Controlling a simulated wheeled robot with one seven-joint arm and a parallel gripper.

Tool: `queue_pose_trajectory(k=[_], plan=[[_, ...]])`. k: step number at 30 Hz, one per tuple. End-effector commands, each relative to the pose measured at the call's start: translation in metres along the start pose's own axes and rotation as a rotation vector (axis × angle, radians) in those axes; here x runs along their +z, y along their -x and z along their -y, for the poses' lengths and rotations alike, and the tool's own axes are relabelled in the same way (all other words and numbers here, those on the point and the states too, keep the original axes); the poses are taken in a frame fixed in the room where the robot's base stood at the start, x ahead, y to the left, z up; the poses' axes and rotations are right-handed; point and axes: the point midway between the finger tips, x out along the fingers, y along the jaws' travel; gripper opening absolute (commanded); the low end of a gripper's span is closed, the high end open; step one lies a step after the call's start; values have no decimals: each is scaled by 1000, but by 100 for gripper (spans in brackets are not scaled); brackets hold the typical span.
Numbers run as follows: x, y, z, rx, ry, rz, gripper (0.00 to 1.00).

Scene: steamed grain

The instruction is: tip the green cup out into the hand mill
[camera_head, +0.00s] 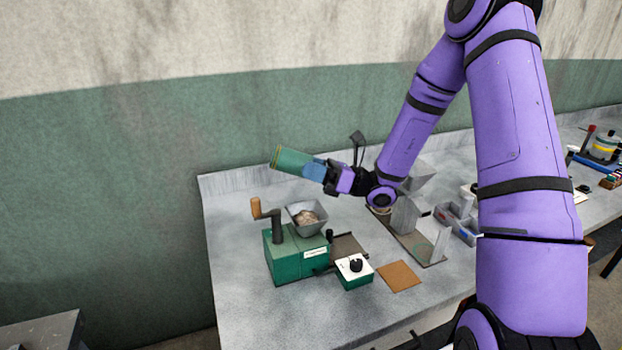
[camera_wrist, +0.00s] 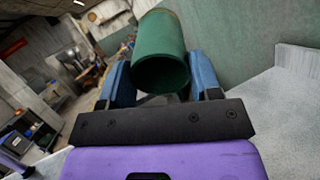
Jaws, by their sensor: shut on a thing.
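The green cup (camera_head: 291,160) is held in my gripper (camera_head: 314,170), above and slightly behind the hand mill. It lies nearly on its side in the head view, with one end pointing left. In the wrist view the cup (camera_wrist: 161,55) sits between the two blue fingers of my gripper (camera_wrist: 163,85), and one dark round end faces the camera. The hand mill (camera_head: 296,256) is a green box with a crank with a wooden knob and a grey square hopper (camera_head: 306,217). Pale grain (camera_head: 305,217) lies in the hopper. No stream of grain shows from the cup.
A small green box with a black knob (camera_head: 354,269) and a brown square mat (camera_head: 399,276) lie right of the mill. A grey stand on a plate (camera_head: 407,215) and a divided tray (camera_head: 457,222) are farther right. The bench's left front is clear.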

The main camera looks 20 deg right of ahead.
Motion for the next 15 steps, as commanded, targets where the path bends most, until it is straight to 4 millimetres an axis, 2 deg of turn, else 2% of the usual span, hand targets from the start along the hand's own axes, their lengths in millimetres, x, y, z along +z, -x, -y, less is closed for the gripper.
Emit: queue_pose_trajectory(k=[3, 8, 15], plan=[[8, -3, -2, 0, 2, 0, 17], [11, -4, -3, -6, 2, -31, 17], [15, -6, -4, -61, 6, -239, 17]])
